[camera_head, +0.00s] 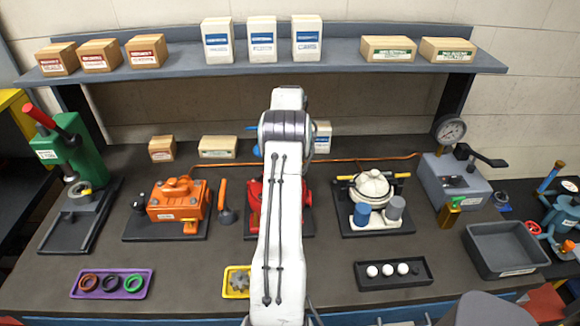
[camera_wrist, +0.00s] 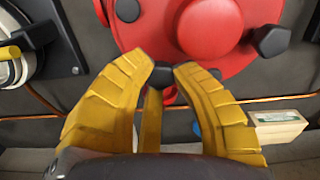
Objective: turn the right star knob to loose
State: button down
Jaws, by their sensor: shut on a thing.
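The red motor (camera_head: 254,200) stands mid-bench in the head view, mostly hidden behind my arm. In the wrist view its round red housing (camera_wrist: 215,35) fills the top, with one dark knob (camera_wrist: 127,10) at its upper left and another (camera_wrist: 272,41) at its right. My gripper (camera_wrist: 163,74) has its yellow fingers drawn together at the housing's lower edge. It is shut on a dark knob (camera_wrist: 162,90), which shows only in part between the fingertips. Whether this is the right star knob, and how far it is turned, I cannot tell. The head view hides my gripper.
An orange motor (camera_head: 178,202) stands left of the red one, and a white-topped unit (camera_head: 372,188) stands right. A copper pipe (camera_head: 360,161) runs behind them. A small box (camera_wrist: 278,126) lies near the fingers in the wrist view. A yellow tray (camera_head: 229,288) lies in front.

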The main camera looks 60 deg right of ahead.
jog(key=shift+a+f, duration=0.1)
jog(key=shift+f, duration=0.1)
jog(key=c, duration=1)
grip_release()
jog(key=shift+r, duration=0.1)
notch_tip(320, 180, up, 12)
